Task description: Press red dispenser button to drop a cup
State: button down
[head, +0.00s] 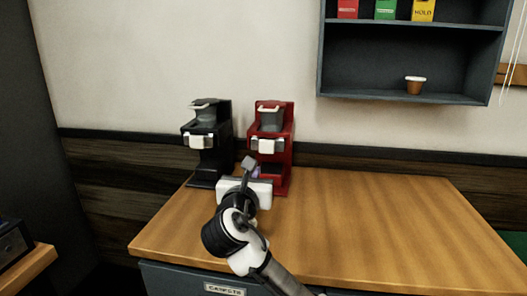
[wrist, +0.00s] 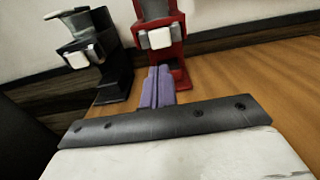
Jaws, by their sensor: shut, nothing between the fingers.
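The red dispenser (head: 287,150) stands at the back of the wooden counter, with a grey container on top and a white block (head: 268,145) on its front. The dispenser also shows in the wrist view (wrist: 180,52), with its white block (wrist: 158,39) above my fingertips. My gripper (head: 253,172) is shut and empty, in front of the dispenser's lower part. Its purple fingers (wrist: 157,86) lie side by side and point toward the dispenser base. I cannot tell whether they touch it. The arm hides part of the base. No dropped cup is visible under the dispenser.
A similar black machine (head: 208,140) stands just left of the red one. A wall shelf (head: 400,97) at upper right holds a small brown cup (head: 415,85) and coloured boxes. The counter (head: 370,220) is clear to the right.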

aim_at(266, 147)
jog(key=w+d+p, duration=0.1)
jog(key=w, duration=0.3)
jog(key=w+p, duration=0.1)
jog(key=w, duration=0.4)
jog(key=w+d+p, duration=0.1)
jog(key=w+p, duration=0.1)
jog(key=w, duration=0.2)
jog(key=shift+w+d+r, duration=0.1)
jog(key=shift+w+d, duration=0.1)
jog(key=shift+d, duration=0.1)
jog(key=shift+w, duration=0.15)
